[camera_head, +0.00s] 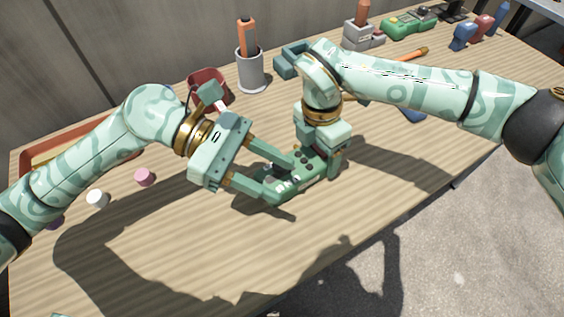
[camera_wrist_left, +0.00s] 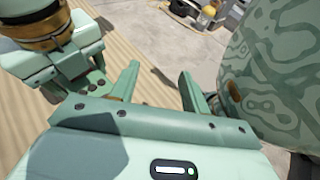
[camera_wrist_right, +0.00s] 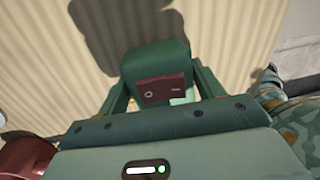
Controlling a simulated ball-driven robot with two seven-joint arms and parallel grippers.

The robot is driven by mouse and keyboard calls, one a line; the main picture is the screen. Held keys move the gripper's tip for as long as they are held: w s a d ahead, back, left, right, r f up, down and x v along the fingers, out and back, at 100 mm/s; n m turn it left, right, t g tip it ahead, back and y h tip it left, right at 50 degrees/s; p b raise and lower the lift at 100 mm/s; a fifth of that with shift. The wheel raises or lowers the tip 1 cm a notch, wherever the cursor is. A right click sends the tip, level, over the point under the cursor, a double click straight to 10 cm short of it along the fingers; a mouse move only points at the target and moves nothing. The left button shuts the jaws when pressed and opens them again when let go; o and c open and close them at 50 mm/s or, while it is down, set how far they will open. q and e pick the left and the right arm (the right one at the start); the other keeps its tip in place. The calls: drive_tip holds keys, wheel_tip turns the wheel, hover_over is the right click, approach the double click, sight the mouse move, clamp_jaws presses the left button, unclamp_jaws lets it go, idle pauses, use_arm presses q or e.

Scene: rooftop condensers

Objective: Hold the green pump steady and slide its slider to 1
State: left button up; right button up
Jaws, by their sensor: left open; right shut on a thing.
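The right wrist view shows a dark green body with a red-brown panel (camera_wrist_right: 165,90) between the fingers. My left gripper (camera_head: 281,178) is open, its two fingertips at the pump's left end. In the left wrist view its fingers (camera_wrist_left: 160,88) stand apart. The slider's position is too small to read.
A grey cup (camera_head: 250,75) with an orange-handled tool, a red-brown bin (camera_head: 205,76) and a teal holder (camera_head: 288,62) stand behind. Pink (camera_head: 145,177) and white (camera_head: 97,199) pieces lie left. Several devices line the back right. The table's front is clear; its edge drops to concrete.

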sight(273, 170)
use_arm(q)
drive_tip(key=a+f+n+t+h, duration=0.1)
drive_tip(key=a+f+n+t, duration=0.1)
drive_tip(key=a+t, duration=0.1)
drive_tip(key=a+f+n+t+h, duration=0.1)
drive_tip(key=a+f+n+t, duration=0.1)
drive_tip(key=a+t, duration=0.1)
drive_tip(key=w+a+f+n+t, duration=0.1)
drive_tip(key=a+f+n+t, duration=0.1)
drive_tip(key=a+n+t, duration=0.1)
drive_tip(key=shift+a+f+t+h, duration=0.25)
drive_tip(key=shift+f+t+h, duration=0.15)
drive_tip(key=shift+t, duration=0.3)
drive_tip(key=shift+d+f, duration=0.1)
drive_tip(key=x, duration=1.1)
drive_tip(key=shift+w+d, duration=0.2)
drive_tip(key=shift+w, duration=0.05)
